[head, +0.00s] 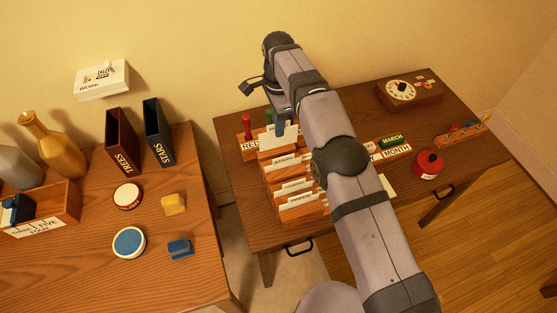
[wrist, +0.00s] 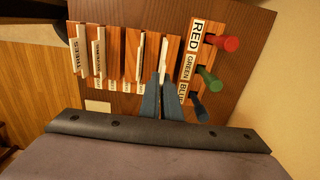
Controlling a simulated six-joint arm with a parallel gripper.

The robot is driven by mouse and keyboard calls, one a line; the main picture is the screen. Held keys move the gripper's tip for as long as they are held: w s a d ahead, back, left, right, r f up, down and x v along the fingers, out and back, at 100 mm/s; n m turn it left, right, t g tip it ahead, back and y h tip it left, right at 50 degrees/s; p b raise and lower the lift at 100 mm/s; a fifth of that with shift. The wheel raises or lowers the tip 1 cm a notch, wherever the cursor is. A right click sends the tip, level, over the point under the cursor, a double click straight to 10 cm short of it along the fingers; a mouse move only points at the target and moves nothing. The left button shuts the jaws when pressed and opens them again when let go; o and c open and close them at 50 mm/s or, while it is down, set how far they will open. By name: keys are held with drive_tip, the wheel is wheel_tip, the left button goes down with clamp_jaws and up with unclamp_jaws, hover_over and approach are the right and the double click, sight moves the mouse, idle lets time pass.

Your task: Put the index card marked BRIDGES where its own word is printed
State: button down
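My gripper (wrist: 162,80) points down over the back of a wooden card rack (head: 268,172), and its fingers are closed on a white index card (head: 278,139). The held card also shows edge-on between the fingertips in the wrist view (wrist: 163,55). No word on it can be read from here. It is upright at the rack's rear slots; I cannot tell whether it is inside one. The word BRIDGES is not legible anywhere.
Beside the rack is a peg holder labelled RED, GREEN, BLUE, with a red peg (wrist: 226,43), green peg (wrist: 210,80) and blue peg (wrist: 199,110). A MONTH holder (head: 396,152), red round pot (head: 428,164) and dial box (head: 408,93) stand to the right. My arm hides the desk's middle.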

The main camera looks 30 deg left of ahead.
drive_tip(key=shift+f+p, duration=0.9)
drive_tip(key=shift+f, duration=3.95)
drive_tip(key=shift+f, duration=0.2)
drive_tip(key=c, duration=2)
unclamp_jaws()
drive_tip(key=shift+r, duration=0.1)
wheel_tip(320, 180, up, 12)
drive_tip(key=shift+r+b, duration=0.1)
drive_tip(key=shift+b, duration=0.45)
